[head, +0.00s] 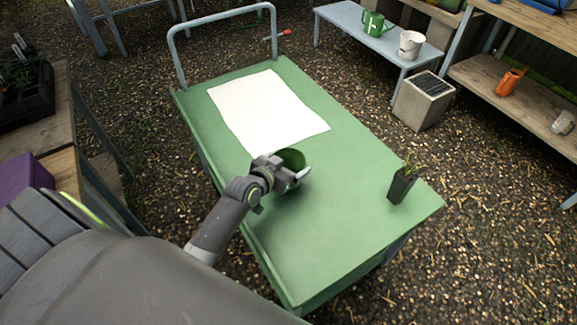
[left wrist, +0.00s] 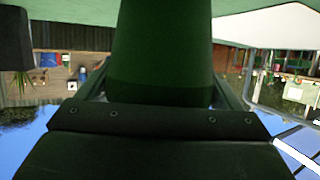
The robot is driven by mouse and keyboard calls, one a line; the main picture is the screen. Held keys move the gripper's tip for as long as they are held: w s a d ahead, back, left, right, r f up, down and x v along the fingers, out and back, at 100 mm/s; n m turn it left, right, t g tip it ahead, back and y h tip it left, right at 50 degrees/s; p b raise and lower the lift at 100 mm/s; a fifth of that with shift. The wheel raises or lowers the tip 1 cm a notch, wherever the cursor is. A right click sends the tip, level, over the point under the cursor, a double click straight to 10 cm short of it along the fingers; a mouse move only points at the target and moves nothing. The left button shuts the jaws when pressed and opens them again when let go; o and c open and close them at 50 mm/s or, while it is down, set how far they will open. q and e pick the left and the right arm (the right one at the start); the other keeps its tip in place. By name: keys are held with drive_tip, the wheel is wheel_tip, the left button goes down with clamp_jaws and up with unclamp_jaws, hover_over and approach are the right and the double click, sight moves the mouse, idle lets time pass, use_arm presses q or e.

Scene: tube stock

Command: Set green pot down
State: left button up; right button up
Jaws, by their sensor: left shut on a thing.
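The green pot (head: 292,158) is held in my left gripper (head: 292,176), with its open rim showing in the head view. My left gripper is shut on it. My right gripper is not in view.
A dark square pot with a plant (head: 401,185) stands near the cart's right corner. The front of the cart top is clear. A rail (head: 222,27) rises at its far end. A bench (head: 352,22) holds a green watering can (head: 375,24) and a white bucket (head: 411,45).

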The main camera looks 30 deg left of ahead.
use_arm(q)
drive_tip(key=shift+f, duration=0.7)
drive_tip(key=o, duration=0.8)
drive_tip(key=shift+f, duration=0.1)
drive_tip(key=shift+r, duration=0.2)
drive_tip(key=shift+s, duration=0.35)
drive_tip(key=v, duration=1.1)
drive_tip(key=shift+s, duration=0.15)
